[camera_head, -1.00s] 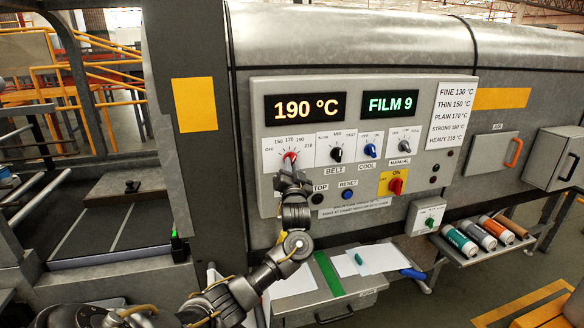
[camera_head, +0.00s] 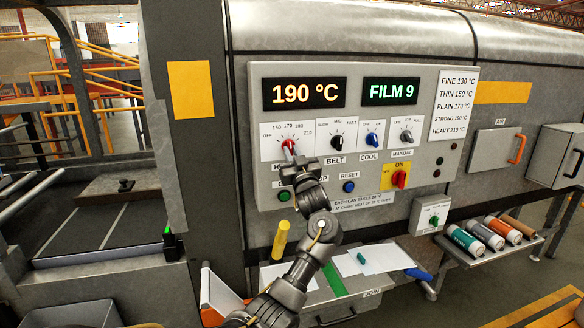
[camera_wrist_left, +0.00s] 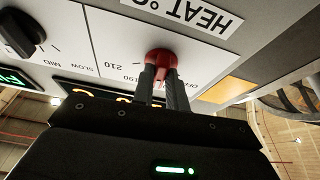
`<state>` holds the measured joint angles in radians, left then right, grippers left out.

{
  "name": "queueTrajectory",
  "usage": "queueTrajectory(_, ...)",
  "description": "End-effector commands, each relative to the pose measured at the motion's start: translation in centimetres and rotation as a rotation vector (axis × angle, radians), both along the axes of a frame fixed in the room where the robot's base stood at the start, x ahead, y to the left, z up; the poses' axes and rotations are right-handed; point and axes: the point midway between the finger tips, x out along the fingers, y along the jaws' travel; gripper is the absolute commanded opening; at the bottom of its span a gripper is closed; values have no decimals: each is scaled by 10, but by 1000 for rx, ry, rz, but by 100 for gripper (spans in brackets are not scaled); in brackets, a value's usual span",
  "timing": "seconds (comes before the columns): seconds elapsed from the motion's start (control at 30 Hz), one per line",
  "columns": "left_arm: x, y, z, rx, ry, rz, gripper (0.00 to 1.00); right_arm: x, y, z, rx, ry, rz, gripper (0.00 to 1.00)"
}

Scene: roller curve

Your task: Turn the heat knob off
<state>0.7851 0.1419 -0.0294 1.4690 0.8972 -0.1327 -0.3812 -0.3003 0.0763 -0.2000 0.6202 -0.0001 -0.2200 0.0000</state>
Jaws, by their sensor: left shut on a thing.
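The red heat knob (camera_head: 288,145) sits on a white dial plate (camera_head: 268,150) marked OFF, 150, 170, 190 and 210, at the left of the grey control panel. Its exact setting is hard to read behind the gripper. The display (camera_head: 304,93) above reads 190 °C. My left gripper (camera_head: 291,157) is shut on the knob from below. In the left wrist view both fingers (camera_wrist_left: 162,82) close on the red knob (camera_wrist_left: 161,62). My right gripper is not in view.
The black belt knob (camera_head: 337,142), blue cool knob (camera_head: 371,140) and grey manual knob (camera_head: 406,136) stand to the right. A red switch on yellow (camera_head: 399,179) and a blue reset button (camera_head: 348,186) are below. Rolls (camera_head: 465,240) lie on a shelf at right.

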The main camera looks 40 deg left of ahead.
Motion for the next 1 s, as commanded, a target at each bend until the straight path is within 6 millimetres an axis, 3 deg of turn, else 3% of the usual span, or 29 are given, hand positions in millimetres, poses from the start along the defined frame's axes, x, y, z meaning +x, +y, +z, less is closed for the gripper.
queueTrajectory(0.03, 1, 0, -6, -29, -42, 0, 0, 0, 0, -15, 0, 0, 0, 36)
queueTrajectory(0.1, 1, -1, -5, -66, -95, 1, 0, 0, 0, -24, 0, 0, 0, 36)
queueTrajectory(0.5, 4, -3, -2, -281, -407, -1, 0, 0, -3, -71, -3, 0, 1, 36)
queueTrajectory(1.0, 5, -4, 5, -494, -718, 1, 0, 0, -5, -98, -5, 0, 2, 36)
